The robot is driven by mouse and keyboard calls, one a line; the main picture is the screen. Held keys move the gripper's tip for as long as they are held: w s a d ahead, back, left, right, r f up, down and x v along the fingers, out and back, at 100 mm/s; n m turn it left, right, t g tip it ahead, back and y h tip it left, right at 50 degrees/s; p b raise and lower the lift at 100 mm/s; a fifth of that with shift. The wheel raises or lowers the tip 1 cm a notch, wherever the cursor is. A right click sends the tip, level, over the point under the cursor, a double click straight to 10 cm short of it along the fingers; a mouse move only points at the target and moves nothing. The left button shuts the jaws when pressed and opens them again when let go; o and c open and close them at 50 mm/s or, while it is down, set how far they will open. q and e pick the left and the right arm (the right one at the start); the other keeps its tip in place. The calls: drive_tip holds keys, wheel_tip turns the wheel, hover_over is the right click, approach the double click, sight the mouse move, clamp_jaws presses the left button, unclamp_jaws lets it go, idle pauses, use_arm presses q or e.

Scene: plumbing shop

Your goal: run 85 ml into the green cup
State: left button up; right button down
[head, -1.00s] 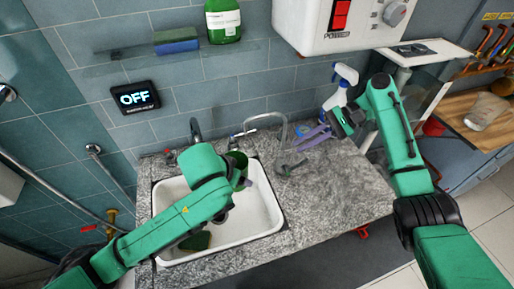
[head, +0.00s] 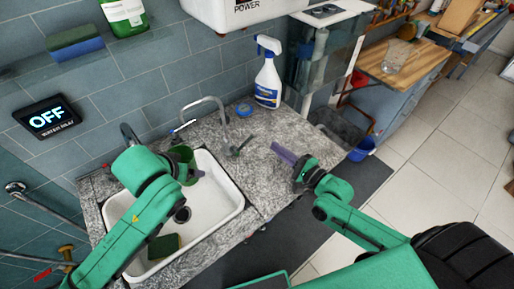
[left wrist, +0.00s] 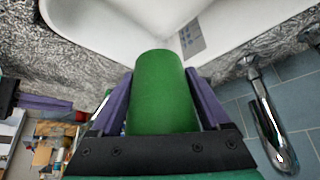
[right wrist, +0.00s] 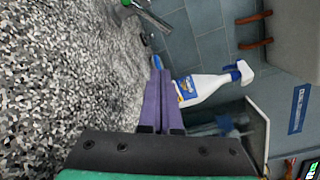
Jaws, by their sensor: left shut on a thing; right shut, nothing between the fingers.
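The green cup (head: 188,161) is over the back of the white sink (head: 226,203). My left gripper (left wrist: 163,95) is shut on the cup (left wrist: 163,85), one purple finger on each side; the arm hides part of it in the head view. Its inside cannot be made out. A chrome spout (head: 206,101) arches up behind the sink, right of the cup; I cannot tell whether its outlet is over the cup. A wall display (head: 47,117) reads OFF. My right gripper (head: 284,154) is shut and empty above the counter, right of the sink; its fingers also meet in the right wrist view (right wrist: 161,100).
A small dark lever-like fitting (head: 240,147) stands on the granite counter (head: 262,190) between sink and right gripper. A spray bottle (head: 268,76) and a blue round item (head: 244,110) are at the wall. A green sponge (head: 163,247) lies in the sink. A blue bucket (head: 362,149) is further right.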

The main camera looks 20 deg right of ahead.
drive_tip(key=s+m, duration=0.2)
drive_tip(key=s+a+m+t, duration=0.1)
drive_tip(key=s+m, duration=0.1)
drive_tip(key=s+a+m, duration=0.1)
drive_tip(key=s+m, duration=0.1)
drive_tip(key=shift+s+a+f+t, duration=0.2)
drive_tip(key=shift+s+f+t, duration=0.1)
drive_tip(key=shift+s, duration=0.1)
drive_tip(key=shift+m, duration=0.3)
drive_tip(key=x, duration=1)
drive_tip(key=shift+w+d+f, duration=0.1)
drive_tip(key=shift+w+f, duration=0.05)
drive_tip(key=shift+f, duration=0.05)
